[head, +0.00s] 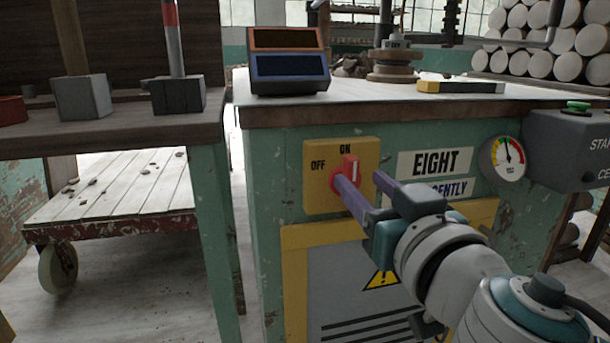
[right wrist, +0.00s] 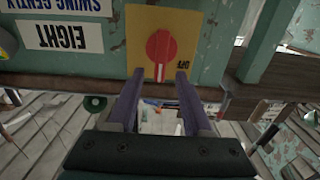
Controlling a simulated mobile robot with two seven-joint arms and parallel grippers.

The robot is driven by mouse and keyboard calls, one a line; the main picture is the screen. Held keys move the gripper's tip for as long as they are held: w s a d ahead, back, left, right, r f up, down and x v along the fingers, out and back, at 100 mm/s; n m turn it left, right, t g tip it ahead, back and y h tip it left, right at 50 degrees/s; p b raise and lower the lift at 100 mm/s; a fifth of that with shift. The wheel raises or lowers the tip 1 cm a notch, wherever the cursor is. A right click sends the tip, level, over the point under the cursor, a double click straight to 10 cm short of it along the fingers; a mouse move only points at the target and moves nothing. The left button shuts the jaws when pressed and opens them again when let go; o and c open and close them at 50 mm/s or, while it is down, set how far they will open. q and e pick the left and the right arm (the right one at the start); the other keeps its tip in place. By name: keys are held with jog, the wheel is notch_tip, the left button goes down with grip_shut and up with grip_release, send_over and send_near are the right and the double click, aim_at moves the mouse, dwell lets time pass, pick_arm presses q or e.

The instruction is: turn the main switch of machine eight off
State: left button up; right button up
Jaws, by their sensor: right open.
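The main switch is a red rotary knob (head: 351,168) on a yellow plate (head: 318,193) below the worktop, beside the EIGHT sign (head: 437,163). Its bar stands upright, toward the ON mark at the top; OFF is on the plate's left. My right gripper (head: 358,179) is open, its purple fingers reaching toward the plate. The left fingertip overlaps the knob's lower edge in the head view. In the right wrist view, which is upside down, the knob (right wrist: 159,54) lies ahead of the gap between the fingertips (right wrist: 158,76). I cannot tell whether they touch it. My left gripper is out of view.
A pressure gauge (head: 502,158) and a grey box with a green button (head: 577,107) are to the right. A grey panel with a warning sign (head: 382,280) is below the switch. A cart (head: 115,190) and bench stand at left.

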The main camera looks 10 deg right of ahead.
aim_at(354, 175)
jog(key=shift+w+a, duration=0.1)
jog(key=shift+w, duration=1.55)
grip_shut()
